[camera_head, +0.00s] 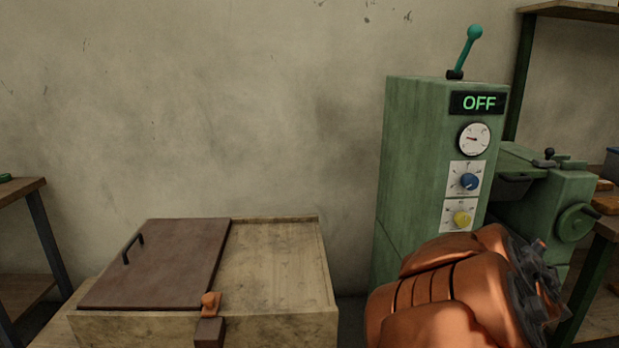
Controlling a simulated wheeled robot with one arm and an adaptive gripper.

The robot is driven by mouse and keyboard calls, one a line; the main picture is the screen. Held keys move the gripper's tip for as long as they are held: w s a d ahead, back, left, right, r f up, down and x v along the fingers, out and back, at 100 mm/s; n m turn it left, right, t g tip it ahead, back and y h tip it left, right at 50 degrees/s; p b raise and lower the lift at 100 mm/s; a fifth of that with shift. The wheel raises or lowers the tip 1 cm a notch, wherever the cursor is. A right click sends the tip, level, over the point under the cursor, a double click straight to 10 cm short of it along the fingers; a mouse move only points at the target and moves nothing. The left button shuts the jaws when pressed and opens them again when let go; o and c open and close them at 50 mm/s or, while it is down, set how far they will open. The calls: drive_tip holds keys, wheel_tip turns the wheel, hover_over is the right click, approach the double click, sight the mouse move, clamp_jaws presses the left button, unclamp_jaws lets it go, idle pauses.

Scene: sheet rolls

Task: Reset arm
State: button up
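My arm (450,300), in orange-copper, shows at the lower right, folded in front of the green machine cabinet (410,170). Dark parts (535,290) at its right end show in front of the green lathe-like machine. I cannot tell my gripper's fingers apart there, nor whether it holds anything. The cabinet carries a lit OFF display, a round gauge, a blue knob (469,181), a yellow knob (461,218) and a green lever (466,50) tilted up to the right. The cabinet's lower part is hidden by my arm.
A wooden box (270,328) with a brown sliding lid (165,262) and black handle stands at the lower left. A small orange-brown piece (210,302) sits at its front edge. A green machine with a handwheel (576,222) is at the right. A table (22,188) stands far left.

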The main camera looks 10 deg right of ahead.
drive_tip(key=s+a+r+m+g+y+p, duration=0.1)
drive_tip(key=s+a+r+g+y+p, duration=0.2)
drive_tip(key=s+a+p, duration=0.4)
drive_tip(key=s+a+r+m+g+y+p, duration=0.1)
drive_tip(key=s+a+r+g+y+p, duration=0.3)
drive_tip(key=s+a+p, duration=0.3)
drive_tip(key=s+a+r+g+y+p, duration=0.3)
drive_tip(key=s+a+g+p, duration=0.2)
drive_tip(key=s+a, duration=1)
drive_tip(key=a+p, duration=0.3)
drive_tip(key=a, duration=0.1)
drive_tip(key=shift+s+a+r+m, duration=0.25)
drive_tip(key=shift+a+r+m, duration=0.1)
drive_tip(key=shift+a+m, duration=0.05)
